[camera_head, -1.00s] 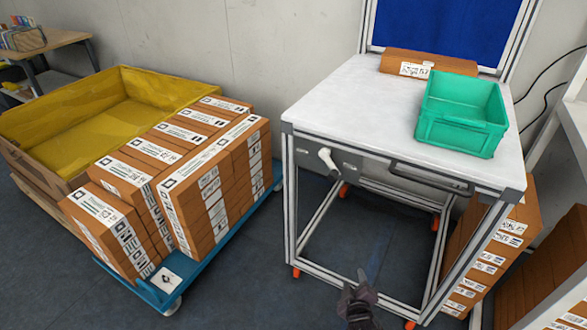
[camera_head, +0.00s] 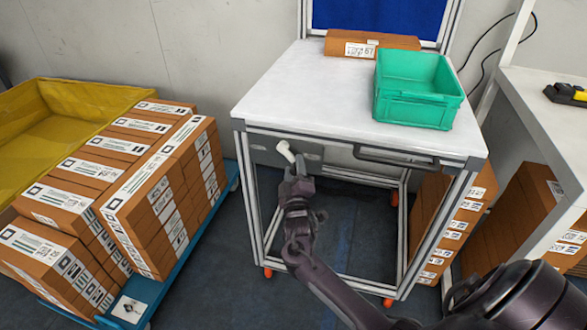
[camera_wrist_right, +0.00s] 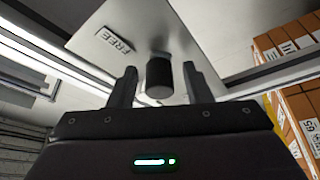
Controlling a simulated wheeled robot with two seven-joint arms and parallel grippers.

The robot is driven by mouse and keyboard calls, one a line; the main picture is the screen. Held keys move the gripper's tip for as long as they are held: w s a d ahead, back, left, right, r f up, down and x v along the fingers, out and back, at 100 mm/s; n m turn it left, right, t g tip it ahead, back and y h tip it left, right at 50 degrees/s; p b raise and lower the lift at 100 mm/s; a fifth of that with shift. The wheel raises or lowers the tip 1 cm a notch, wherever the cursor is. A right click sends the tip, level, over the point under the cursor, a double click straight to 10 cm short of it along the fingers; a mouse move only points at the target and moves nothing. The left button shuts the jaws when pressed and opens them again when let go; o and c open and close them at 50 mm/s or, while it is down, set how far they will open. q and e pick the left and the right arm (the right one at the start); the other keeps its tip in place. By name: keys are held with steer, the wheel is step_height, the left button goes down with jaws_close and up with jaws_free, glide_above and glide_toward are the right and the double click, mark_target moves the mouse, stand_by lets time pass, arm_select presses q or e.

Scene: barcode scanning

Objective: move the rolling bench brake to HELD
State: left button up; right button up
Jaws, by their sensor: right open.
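The rolling bench (camera_head: 285,85) has a white top and a metal frame. A grey brake plate (camera_head: 313,151) is on its front, below the top's left part. In the right wrist view, a dark round knob (camera_wrist_right: 158,76) sits between the open fingers of my right gripper (camera_wrist_right: 156,88), with no clear contact. The plate (camera_wrist_right: 150,27) there has a FREE label (camera_wrist_right: 115,41). A HELD label is not readable. My left gripper is out of view.
A green bin (camera_head: 417,90) and a flat brown box (camera_head: 370,44) are on the bench. A dark bar handle (camera_head: 395,158) is right of the lever. Stacked boxes (camera_head: 150,190) on a blue dolly stand left. A white shelf (camera_head: 540,110) stands right.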

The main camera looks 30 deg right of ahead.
steer(key=shift+w+d, duration=0.15)
steer(key=shift+c, duration=0.4)
jaws_close()
steer(key=shift+f, duration=0.1)
